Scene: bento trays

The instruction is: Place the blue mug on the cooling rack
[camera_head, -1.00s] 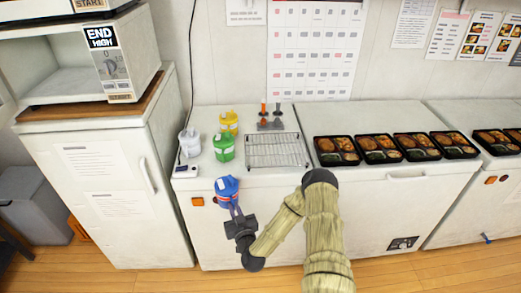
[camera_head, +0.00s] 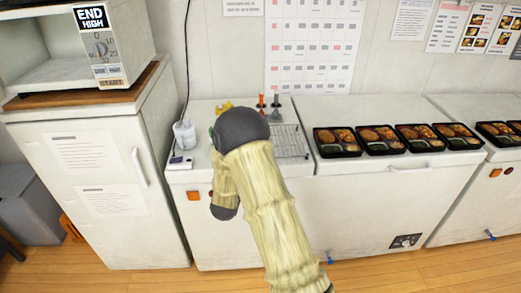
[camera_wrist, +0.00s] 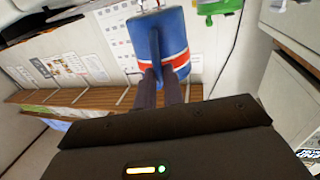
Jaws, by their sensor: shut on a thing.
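The blue mug (camera_wrist: 152,36), with a red and white band, fills the top middle of the wrist view. My gripper (camera_wrist: 162,76) is shut on it, its two fingers at the handle side. In the head view my arm hides both the mug and my gripper. The wire cooling rack (camera_head: 291,142) lies on the white freezer top, just right of my arm's elbow, which covers its left part.
A white mug (camera_head: 184,136) stands at the freezer's left end, with a small white device (camera_head: 180,162) in front. A yellow mug (camera_head: 224,105) is mostly hidden behind my arm. Bento trays (camera_head: 337,142) line the freezer tops to the right. A fridge (camera_head: 90,190) stands left.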

